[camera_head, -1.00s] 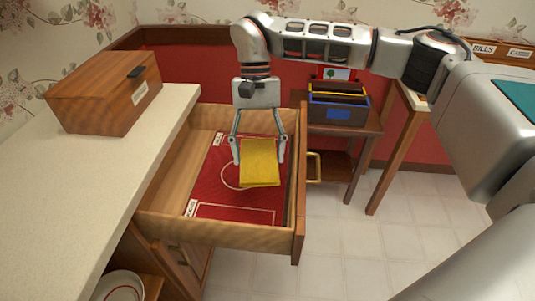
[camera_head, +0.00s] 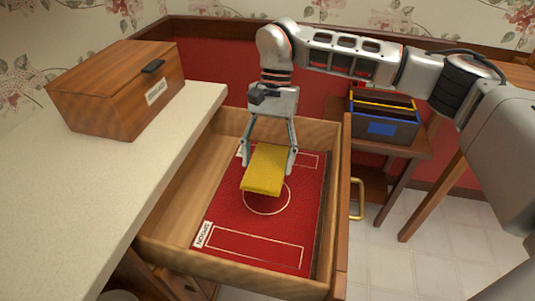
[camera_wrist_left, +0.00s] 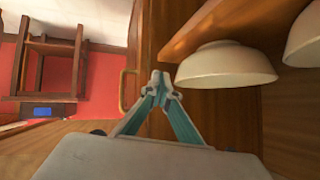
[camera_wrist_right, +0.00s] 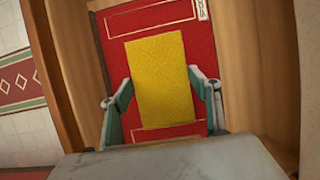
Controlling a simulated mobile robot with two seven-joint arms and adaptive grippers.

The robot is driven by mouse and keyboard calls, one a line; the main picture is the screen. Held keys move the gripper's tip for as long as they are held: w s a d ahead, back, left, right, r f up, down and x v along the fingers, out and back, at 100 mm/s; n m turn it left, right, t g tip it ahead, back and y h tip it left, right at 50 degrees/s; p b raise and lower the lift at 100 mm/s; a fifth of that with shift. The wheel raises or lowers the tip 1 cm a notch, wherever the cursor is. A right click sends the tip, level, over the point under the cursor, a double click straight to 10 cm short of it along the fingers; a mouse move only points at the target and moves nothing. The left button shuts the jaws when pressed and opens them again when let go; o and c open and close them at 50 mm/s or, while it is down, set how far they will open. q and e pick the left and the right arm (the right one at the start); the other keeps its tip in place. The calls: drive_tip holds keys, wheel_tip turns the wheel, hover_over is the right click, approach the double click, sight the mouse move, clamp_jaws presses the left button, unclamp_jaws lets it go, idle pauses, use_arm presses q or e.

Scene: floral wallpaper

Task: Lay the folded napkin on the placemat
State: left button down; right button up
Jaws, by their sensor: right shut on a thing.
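A folded yellow napkin (camera_head: 266,169) is between the fingers of my right gripper (camera_head: 270,163), which is shut on its sides. It hangs over the red placemat (camera_head: 285,225), covering part of the outlined circle; I cannot tell whether it touches the mat. The placemat lies in the open wooden drawer (camera_head: 180,213). In the right wrist view the napkin (camera_wrist_right: 162,80) sits between both fingers, with the red mat (camera_wrist_right: 112,55) around it. My left gripper (camera_wrist_left: 162,78) shows only in the left wrist view, its fingertips together and empty.
A pale counter (camera_head: 90,190) with a wooden box (camera_head: 120,88) is left of the drawer. A small side table with a dark bin (camera_head: 383,122) stands to the right. White bowls (camera_wrist_left: 226,65) sit on a shelf near my left gripper.

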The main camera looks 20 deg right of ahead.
wheel_tip(320, 180, down, 4)
drive_tip(key=shift+f+b, duration=0.15)
drive_tip(key=shift+b, duration=0.5)
drive_tip(key=shift+f, duration=0.55)
use_arm(q)
drive_tip(key=shift+w+d+r, duration=0.2)
drive_tip(key=shift+w+d, duration=0.2)
drive_tip(key=shift+w, duration=0.1)
use_arm(e)
drive_tip(key=o, duration=1.3)
use_arm(q)
drive_tip(key=shift+s, duration=0.15)
drive_tip(key=shift+f, duration=0.1)
drive_tip(key=shift+s, duration=0.1)
